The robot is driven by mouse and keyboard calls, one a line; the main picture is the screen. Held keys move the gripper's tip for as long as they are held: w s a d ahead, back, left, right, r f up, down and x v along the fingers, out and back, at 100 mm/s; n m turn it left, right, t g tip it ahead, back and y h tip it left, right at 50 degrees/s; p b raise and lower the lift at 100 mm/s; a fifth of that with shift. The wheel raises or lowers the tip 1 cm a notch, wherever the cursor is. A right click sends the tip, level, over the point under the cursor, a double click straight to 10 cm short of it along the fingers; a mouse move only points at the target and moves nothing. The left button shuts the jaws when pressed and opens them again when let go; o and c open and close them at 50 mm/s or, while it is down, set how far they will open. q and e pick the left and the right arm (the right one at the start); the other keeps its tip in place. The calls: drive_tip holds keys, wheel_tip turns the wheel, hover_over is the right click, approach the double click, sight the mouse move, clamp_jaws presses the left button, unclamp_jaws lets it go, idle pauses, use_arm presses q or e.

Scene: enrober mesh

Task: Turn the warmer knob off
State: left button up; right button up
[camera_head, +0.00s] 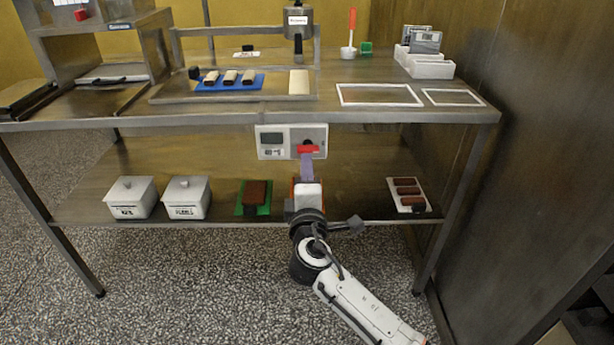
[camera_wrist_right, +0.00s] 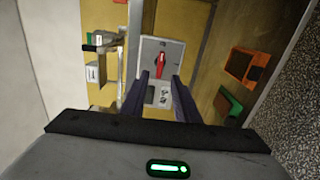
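The warmer control panel (camera_head: 270,141) is a pale box with a grey display, mounted under the front of the worktop. Its red knob (camera_head: 308,149) is on the panel's right half, with the red bar lying roughly level in the head view. In the right wrist view the knob (camera_wrist_right: 162,60) shows on the panel (camera_wrist_right: 150,48), ahead of the fingertips and between their lines. My right gripper (camera_wrist_right: 160,77) has its two dark purple fingers apart with nothing between them. In the head view the right gripper (camera_head: 307,163) is just below the knob; contact cannot be told. My left gripper is not in view.
On the lower shelf stand two lidded white boxes (camera_head: 131,197), a green tray with a brown block (camera_head: 256,193), and a white tray with brown bars (camera_head: 408,194). The worktop above holds a blue mat (camera_head: 228,88), white frames (camera_head: 378,95) and white bins (camera_head: 430,68).

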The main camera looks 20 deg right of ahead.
drive_tip(key=shift+v, duration=1.6)
drive_tip(key=s+f+m+g+y+p, duration=0.4)
drive_tip(key=s+f+g, duration=0.1)
drive_tip(key=s+f, duration=0.7)
drive_tip(key=s+a+f+m+g+y+p, duration=0.1)
drive_tip(key=s+f+m+g+p, duration=0.1)
drive_tip(key=s, duration=0.8)
drive_tip(key=s+f+m+g+y+p, duration=0.1)
drive_tip(key=s+f+m, duration=0.4)
drive_tip(key=s, duration=0.5)
drive_tip(key=shift+s+a+m+g+y+p, duration=0.35)
drive_tip(key=shift+a+m+g+y+p, duration=0.05)
drive_tip(key=shift+m+y+p, duration=0.45)
drive_tip(key=shift+f, duration=0.15)
